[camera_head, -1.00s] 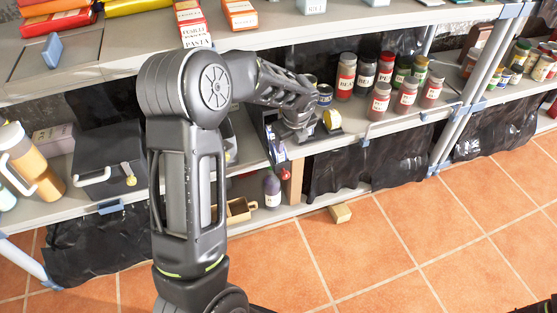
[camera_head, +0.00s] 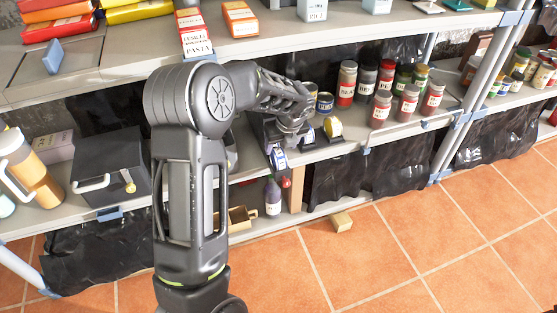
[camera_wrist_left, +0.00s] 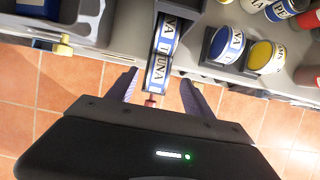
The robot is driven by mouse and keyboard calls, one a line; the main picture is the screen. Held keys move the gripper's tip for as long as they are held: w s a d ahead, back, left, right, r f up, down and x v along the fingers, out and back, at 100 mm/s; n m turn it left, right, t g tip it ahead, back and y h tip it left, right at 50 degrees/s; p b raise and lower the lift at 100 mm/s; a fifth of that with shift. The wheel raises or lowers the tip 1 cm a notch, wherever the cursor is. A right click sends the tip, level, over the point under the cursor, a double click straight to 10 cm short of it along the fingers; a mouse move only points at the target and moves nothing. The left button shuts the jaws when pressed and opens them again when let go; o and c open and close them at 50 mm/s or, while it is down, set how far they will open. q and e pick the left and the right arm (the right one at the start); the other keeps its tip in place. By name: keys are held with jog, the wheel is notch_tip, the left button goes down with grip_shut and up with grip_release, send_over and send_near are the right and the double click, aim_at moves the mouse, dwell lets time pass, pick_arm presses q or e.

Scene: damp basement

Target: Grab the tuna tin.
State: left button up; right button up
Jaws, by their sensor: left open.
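A tuna tin (camera_wrist_left: 158,74) with a blue and white label reading TUNA sits at the front end of a narrow chute on the shelf. It also shows in the head view (camera_head: 279,159), just below my gripper. A second tuna tin (camera_wrist_left: 168,36) is behind it in the chute. My left gripper (camera_wrist_left: 159,92) is open, with one finger on each side of the front tin; I cannot tell whether either finger touches it. In the head view my left gripper (camera_head: 284,145) is partly hidden by its own wrist. My right gripper is not in view.
Beside the chute, a dark holder carries a blue-labelled tin (camera_wrist_left: 226,46) and a yellow-ended tin (camera_wrist_left: 262,56). Several spice jars (camera_head: 382,108) stand to the right. A dark box (camera_head: 110,165) stands left. A wooden block (camera_head: 341,221) lies on open tiled floor.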

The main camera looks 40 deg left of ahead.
aim_at(279, 152)
pick_arm(q)
jog(key=b+x, duration=0.1)
jog(key=x, duration=0.4)
jog(key=shift+f+b, duration=0.15)
jog(key=shift+b, duration=0.2)
jog(key=shift+s, duration=0.1)
grip_shut()
dwell(0.6)
